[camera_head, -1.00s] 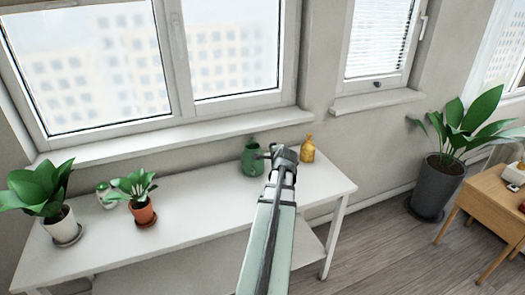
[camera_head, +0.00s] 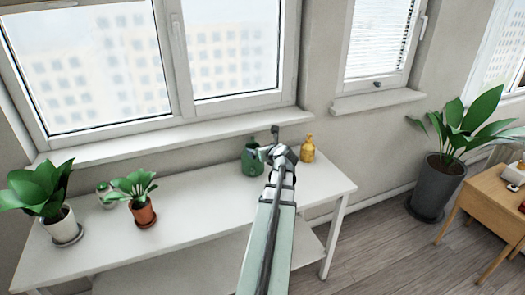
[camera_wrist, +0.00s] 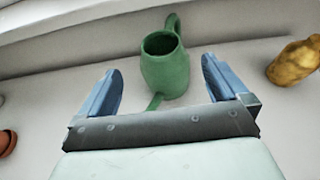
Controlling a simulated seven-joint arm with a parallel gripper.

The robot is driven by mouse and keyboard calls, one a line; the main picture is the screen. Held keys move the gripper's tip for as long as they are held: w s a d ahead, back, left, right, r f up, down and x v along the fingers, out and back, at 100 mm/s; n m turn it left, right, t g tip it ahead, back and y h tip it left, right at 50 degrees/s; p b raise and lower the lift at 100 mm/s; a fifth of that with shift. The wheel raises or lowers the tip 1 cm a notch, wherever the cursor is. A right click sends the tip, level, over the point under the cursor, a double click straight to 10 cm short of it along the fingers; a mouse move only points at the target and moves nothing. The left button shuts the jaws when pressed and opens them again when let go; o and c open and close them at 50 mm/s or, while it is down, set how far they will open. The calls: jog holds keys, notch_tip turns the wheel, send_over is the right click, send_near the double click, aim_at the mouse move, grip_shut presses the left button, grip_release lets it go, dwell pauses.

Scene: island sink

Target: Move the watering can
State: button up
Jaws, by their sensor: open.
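The green watering can (camera_head: 251,161) stands upright on the white table under the window. In the wrist view the watering can (camera_wrist: 166,70) shows its round opening, a handle at its far side and a thin spout pointing toward my gripper. My gripper (camera_wrist: 163,90) is open, with one blue finger on each side of the can's near part and the body slightly beyond the fingertips. I cannot tell whether a finger touches it. In the head view my gripper (camera_head: 276,143) is beside the can, partly hidden by my arm.
A yellow bottle-like object (camera_head: 308,149) stands to the right of the can; it also shows in the wrist view (camera_wrist: 294,62). Potted plants (camera_head: 142,211) and a small pale green-and-white object (camera_head: 105,194) stand at the left. The white table (camera_head: 200,205) is clear in the middle.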

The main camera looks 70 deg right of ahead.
aim_at(250, 145)
dwell(0.4)
jog(key=x, duration=1.3)
jog(key=shift+w+d+f, duration=0.2)
jog(key=shift+w+d, duration=0.05)
jog(key=c, duration=1.1)
jog(key=shift+c, duration=0.2)
jog(key=shift+s+a, duration=0.1)
jog(key=s, duration=0.1)
jog(key=s+a, duration=0.1)
jog(key=shift+s+a, duration=0.3)
jog(key=shift+s, duration=0.1)
